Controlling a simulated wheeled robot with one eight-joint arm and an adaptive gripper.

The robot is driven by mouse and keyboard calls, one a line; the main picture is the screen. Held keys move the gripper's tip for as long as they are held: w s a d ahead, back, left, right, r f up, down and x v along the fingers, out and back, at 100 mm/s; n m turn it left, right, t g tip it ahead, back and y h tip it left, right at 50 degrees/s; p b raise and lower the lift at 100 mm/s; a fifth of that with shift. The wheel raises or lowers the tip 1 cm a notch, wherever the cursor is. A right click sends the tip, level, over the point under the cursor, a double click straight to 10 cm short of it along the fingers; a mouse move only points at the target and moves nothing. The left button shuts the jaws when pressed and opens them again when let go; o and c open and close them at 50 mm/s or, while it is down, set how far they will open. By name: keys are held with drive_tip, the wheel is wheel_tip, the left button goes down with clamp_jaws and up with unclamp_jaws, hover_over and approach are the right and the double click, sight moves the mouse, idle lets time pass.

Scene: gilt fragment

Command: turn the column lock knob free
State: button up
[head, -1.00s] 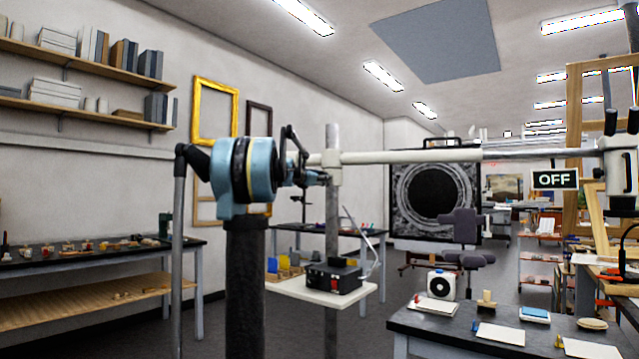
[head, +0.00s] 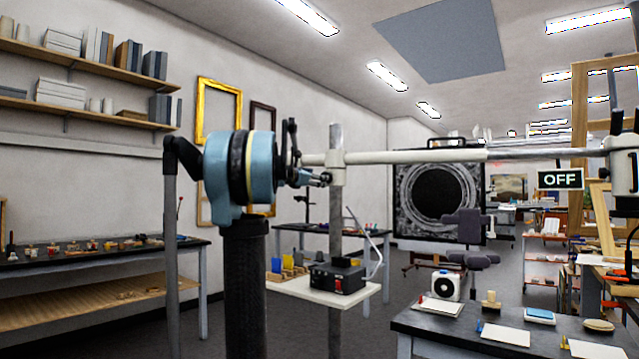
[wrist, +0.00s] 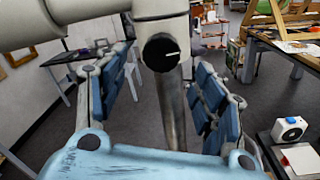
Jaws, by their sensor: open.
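The column lock knob (wrist: 161,52) is a round black knob with a white line that points right and slightly up. It sits on the pale collar where the metal column (wrist: 174,115) meets the horizontal boom. My gripper (wrist: 163,72) is open, its blue padded fingers to the left and right of the knob and column. The knob shows between them with gaps on both sides, and I see no contact. In the head view my gripper (head: 316,179) is just left of the column (head: 335,228), near the collar (head: 336,160). The knob cannot be made out there.
The pale boom (head: 420,156) runs right to a microscope head (head: 622,165) near an OFF sign (head: 560,179). A white shelf (head: 310,290) on the column carries a black box (head: 337,277). A dark table (head: 470,334) stands at front right. Grey floor lies between the tables.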

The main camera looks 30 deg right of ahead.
drive_tip(key=v, duration=0.5)
drive_tip(key=shift+w, duration=0.1)
idle(0.3)
drive_tip(key=s+a+f+m+g+y, duration=0.2)
drive_tip(key=s+a+f+m+y, duration=0.3)
drive_tip(key=s+a+f, duration=0.7)
drive_tip(key=s+a+f+m+g+y, duration=0.1)
drive_tip(key=s+a+f+m+y, duration=0.4)
drive_tip(key=s+a+f, duration=0.7)
drive_tip(key=s+a+f+m+g+y, duration=0.2)
drive_tip(key=s+a+f+m+y, duration=0.4)
drive_tip(key=f, duration=2.8)
drive_tip(key=s+a+m, duration=0.2)
drive_tip(key=s+a, duration=0.4)
drive_tip(key=a, duration=0.4)
drive_tip(key=shift+s+a+m+g, duration=0.2)
drive_tip(key=shift+s+m+g, duration=0.1)
drive_tip(key=shift+s, duration=0.1)
